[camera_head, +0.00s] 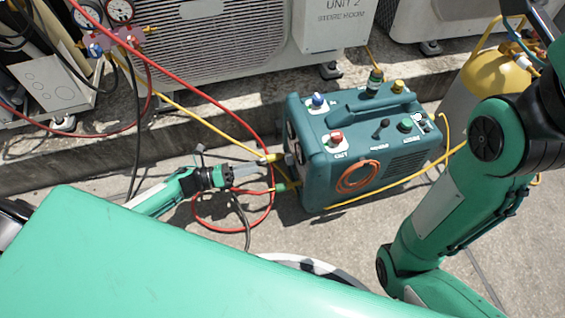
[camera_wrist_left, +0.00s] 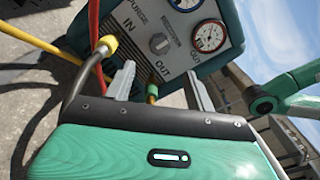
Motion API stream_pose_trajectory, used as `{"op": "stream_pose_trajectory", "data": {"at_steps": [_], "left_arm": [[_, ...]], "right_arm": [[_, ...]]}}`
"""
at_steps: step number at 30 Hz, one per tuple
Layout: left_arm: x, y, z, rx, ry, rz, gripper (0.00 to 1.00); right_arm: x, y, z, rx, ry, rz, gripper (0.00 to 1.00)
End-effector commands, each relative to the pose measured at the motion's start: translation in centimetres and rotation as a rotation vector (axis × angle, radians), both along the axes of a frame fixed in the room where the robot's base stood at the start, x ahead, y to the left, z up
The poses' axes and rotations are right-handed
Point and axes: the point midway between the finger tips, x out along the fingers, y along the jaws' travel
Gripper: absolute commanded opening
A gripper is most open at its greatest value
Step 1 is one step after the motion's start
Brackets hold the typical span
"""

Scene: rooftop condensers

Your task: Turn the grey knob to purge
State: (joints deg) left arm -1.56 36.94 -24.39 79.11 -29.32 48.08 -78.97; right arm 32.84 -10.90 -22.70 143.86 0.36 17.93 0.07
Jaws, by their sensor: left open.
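The grey knob (camera_wrist_left: 159,43) sits on the end panel of a teal recovery machine (camera_head: 349,165). In the left wrist view it lies between a yellow-capped fitting and two gauges, with PURGE, IN and OUT lettered around it. I cannot tell exactly which mark it points at. My left gripper (camera_head: 250,178) is open and empty, low at the machine's left end. In the left wrist view its fingers (camera_wrist_left: 161,88) stand apart below the knob, short of it. My right gripper is out of view.
Red and yellow hoses join the machine's left end near my left gripper; one yellow fitting (camera_wrist_left: 105,46) is close to the left finger. A yellow-topped cylinder (camera_head: 494,78) stands at right. Condenser units (camera_head: 210,40) stand behind on a concrete ledge.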

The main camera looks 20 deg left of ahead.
Motion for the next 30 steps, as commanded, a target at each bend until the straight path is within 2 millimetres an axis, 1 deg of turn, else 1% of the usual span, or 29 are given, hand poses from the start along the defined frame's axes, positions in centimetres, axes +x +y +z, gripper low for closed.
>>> {"op": "stream_pose_trajectory", "data": {"at_steps": [1, 9, 15, 20, 28, 29, 30], "left_arm": [[0.7, -1.0, -0.4, -0.002, -0.004, -0.002, 0.55], [3.9, -5.7, -0.4, -0.002, -0.003, -0.002, 0.55], [5.4, -7.9, -0.3, 0.000, 0.000, 0.000, 0.55], [5.9, -8.7, -0.2, -0.001, 0.002, 0.001, 0.55], [6.0, -8.8, -0.1, -0.001, 0.002, 0.001, 0.55], [6.0, -8.8, -0.1, -0.001, 0.002, 0.001, 0.51], [6.0, -8.8, -0.1, -0.001, 0.002, 0.001, 0.43]], "right_arm": [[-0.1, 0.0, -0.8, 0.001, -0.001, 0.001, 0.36], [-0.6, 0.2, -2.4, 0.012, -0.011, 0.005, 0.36], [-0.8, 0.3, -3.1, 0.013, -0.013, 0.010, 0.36], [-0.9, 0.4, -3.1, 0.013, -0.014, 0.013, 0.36], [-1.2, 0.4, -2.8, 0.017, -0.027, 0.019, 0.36], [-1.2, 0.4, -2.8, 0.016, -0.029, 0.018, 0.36], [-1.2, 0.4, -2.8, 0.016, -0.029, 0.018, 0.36]]}}
